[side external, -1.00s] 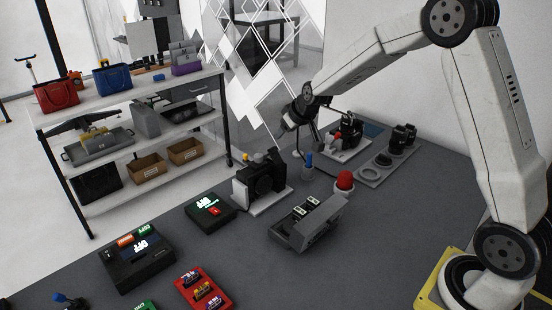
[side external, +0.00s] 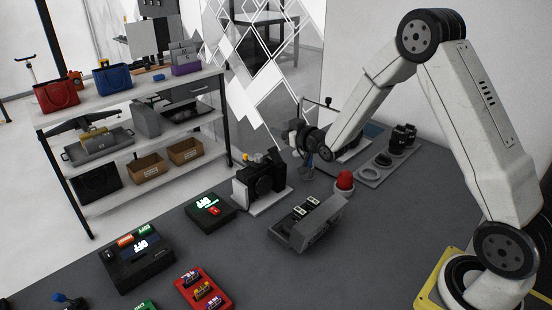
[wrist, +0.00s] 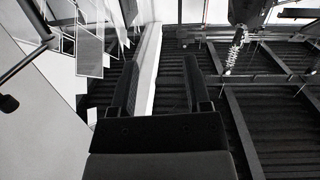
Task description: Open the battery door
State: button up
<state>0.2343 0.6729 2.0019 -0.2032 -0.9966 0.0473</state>
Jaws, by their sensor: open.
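A black camera-like device (side external: 262,180) stands on a white base on the dark table in the side external view. I cannot make out a battery door on it. A grey box with a raised lid (side external: 318,225) holds small light pieces in front of it. My arm's end is behind and to the right of the black device, low over the back of the table. My gripper shows in the wrist view (wrist: 160,62) with its two fingers apart and nothing between them. The wrist view looks up at the ceiling, with none of the table objects in it.
A plate with lenses (side external: 371,174) lies at the back right. A black panel (side external: 137,262), a small black box (side external: 210,208) and a red tray (side external: 205,289) are at the front left. A shelf (side external: 140,110) stands behind.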

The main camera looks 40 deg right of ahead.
aim_at(275, 147)
jog(key=shift+s+a+r+t+y, duration=0.3)
jog(key=shift+s+a+t+y, duration=0.15)
jog(key=shift+a+t+y, duration=0.2)
jog(key=shift+f, duration=0.1)
jog(key=shift+f, duration=3.35)
jog(key=shift+w+f, duration=0.1)
jog(key=shift+w, duration=2.4)
grip_shut()
